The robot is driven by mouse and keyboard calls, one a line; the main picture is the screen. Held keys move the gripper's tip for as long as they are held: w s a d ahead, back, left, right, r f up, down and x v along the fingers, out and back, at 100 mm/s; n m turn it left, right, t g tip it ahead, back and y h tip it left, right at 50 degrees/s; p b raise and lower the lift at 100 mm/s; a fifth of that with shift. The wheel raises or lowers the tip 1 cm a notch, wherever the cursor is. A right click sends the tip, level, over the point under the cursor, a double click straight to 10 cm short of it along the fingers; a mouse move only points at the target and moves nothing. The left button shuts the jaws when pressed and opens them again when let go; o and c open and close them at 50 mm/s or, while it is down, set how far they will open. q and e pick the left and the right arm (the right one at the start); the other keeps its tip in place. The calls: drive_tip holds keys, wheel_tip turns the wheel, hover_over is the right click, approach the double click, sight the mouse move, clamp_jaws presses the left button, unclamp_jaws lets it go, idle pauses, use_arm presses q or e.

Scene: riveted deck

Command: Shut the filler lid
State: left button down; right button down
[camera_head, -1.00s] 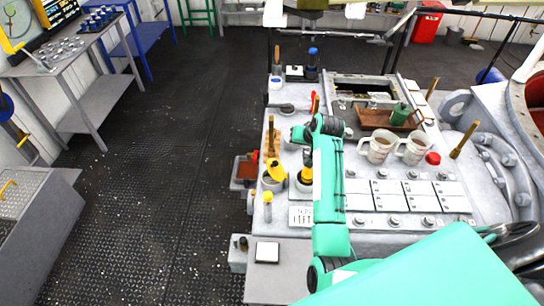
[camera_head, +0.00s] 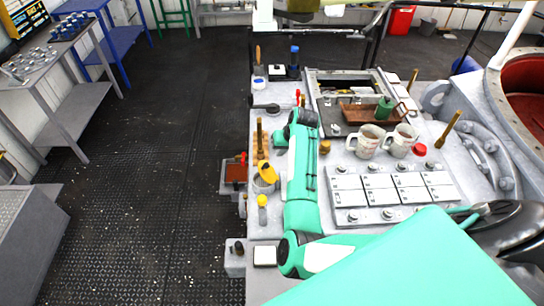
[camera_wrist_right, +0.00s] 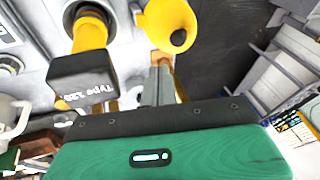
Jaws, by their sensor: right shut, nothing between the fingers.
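The yellow filler lid (camera_head: 267,173) stands tilted up at its round grey filler collar (camera_head: 264,185), left of my right forearm in the head view. In the right wrist view the yellow lid (camera_wrist_right: 166,25), with a round grey spot, is just beyond my fingertips. My right gripper (camera_head: 279,140) is small and partly hidden by my own arm in the head view. In the wrist view my right gripper (camera_wrist_right: 160,68) is shut and empty, its fingers pointing at the lid. Whether they touch is unclear. My left gripper is out of view.
A black block marked "Type" (camera_wrist_right: 88,85) on a yellow post is close beside my fingers. Brass posts (camera_head: 261,138) rise behind the lid. Two mugs (camera_head: 368,140) and a brown tray (camera_head: 362,113) stand to the right. Open floor (camera_head: 150,190) is at left.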

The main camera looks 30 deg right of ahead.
drive_tip(key=shift+w+a+f+p, duration=0.25)
drive_tip(key=shift+a+f+p, duration=0.15)
drive_tip(key=shift+a+f, duration=0.5)
drive_tip(key=shift+w+a+f+p, duration=0.3)
drive_tip(key=shift+a+f, duration=0.35)
drive_tip(key=shift+f, duration=0.3)
